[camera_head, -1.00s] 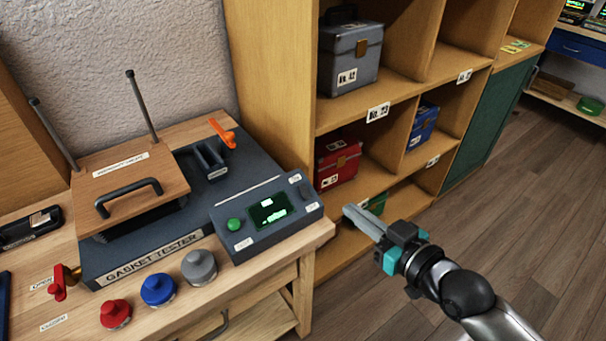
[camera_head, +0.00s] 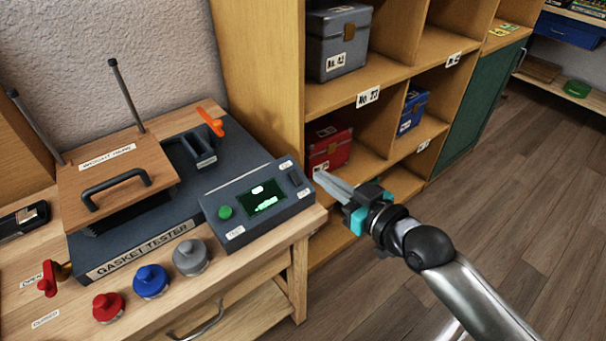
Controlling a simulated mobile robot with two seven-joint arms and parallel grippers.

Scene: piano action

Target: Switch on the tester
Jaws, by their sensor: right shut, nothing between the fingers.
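The gasket tester (camera_head: 140,252) stands on the wooden bench, with a dark base and a wooden weight frame (camera_head: 118,172) with a black handle. Its control box (camera_head: 240,233) sits at the right front and has a green button (camera_head: 225,212), a lit screen with green marks (camera_head: 264,199) and a dark rocker switch (camera_head: 295,178) near its right end. My right gripper (camera_head: 320,178) is shut and empty, just right of the control box and apart from it, its fingers pointing left. My left gripper is not in view.
Red, blue and grey knobs (camera_head: 190,257) stand along the bench front. A red valve handle (camera_head: 47,280) is at the left, an orange lever (camera_head: 211,121) at the back. A wooden shelf (camera_head: 335,95) holding several boxes stands behind my right gripper. The floor at right is clear.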

